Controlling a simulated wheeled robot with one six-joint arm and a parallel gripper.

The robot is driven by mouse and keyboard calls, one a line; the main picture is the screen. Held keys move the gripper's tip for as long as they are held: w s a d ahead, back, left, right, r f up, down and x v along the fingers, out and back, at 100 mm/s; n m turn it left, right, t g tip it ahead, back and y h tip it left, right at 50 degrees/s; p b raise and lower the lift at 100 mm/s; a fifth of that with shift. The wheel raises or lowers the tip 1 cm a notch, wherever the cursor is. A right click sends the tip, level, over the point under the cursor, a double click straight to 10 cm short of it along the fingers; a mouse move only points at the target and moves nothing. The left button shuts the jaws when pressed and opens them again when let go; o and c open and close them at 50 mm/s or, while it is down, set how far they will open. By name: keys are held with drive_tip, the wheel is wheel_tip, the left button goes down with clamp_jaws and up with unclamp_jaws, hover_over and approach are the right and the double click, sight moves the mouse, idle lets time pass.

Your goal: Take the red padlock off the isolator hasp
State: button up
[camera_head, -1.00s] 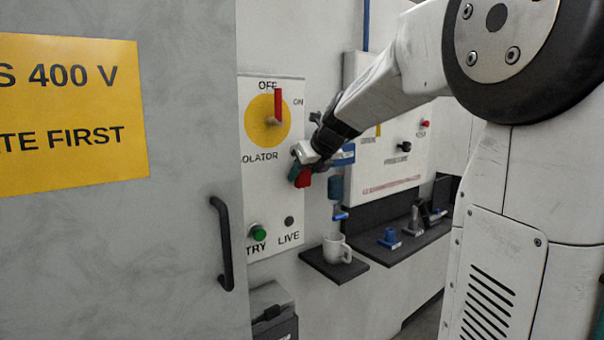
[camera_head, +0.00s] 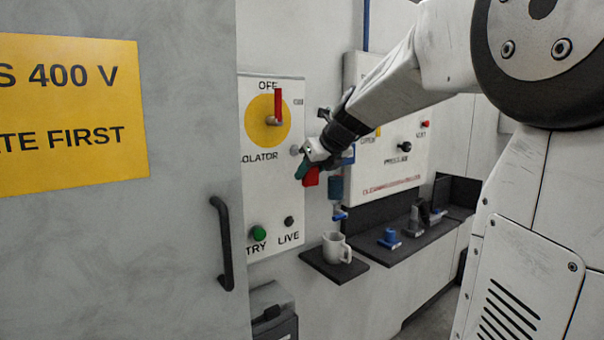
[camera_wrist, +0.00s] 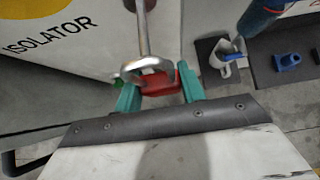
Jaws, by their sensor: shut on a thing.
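The red padlock (camera_head: 312,177) is between the teal fingers of my gripper (camera_head: 307,171), just right of the isolator panel (camera_head: 272,190). In the wrist view the padlock's red body (camera_wrist: 160,86) sits between both fingertips (camera_wrist: 158,90), with its pale shackle (camera_wrist: 150,64) above it. A metal rod (camera_wrist: 142,28) comes down to the shackle; I cannot tell whether the shackle is still around it. A small grey round part, perhaps the hasp end (camera_head: 294,150), shows on the panel beside my gripper. The red isolator handle (camera_head: 278,104) points up at OFF.
Blue and grey fittings (camera_head: 389,238) stand on the ledge to the right. A cabinet door with a black handle (camera_head: 222,243) fills the left.

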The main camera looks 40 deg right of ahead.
drive_tip(key=s, duration=0.7)
drive_tip(key=shift+s, duration=0.35)
drive_tip(key=shift+d, duration=0.1)
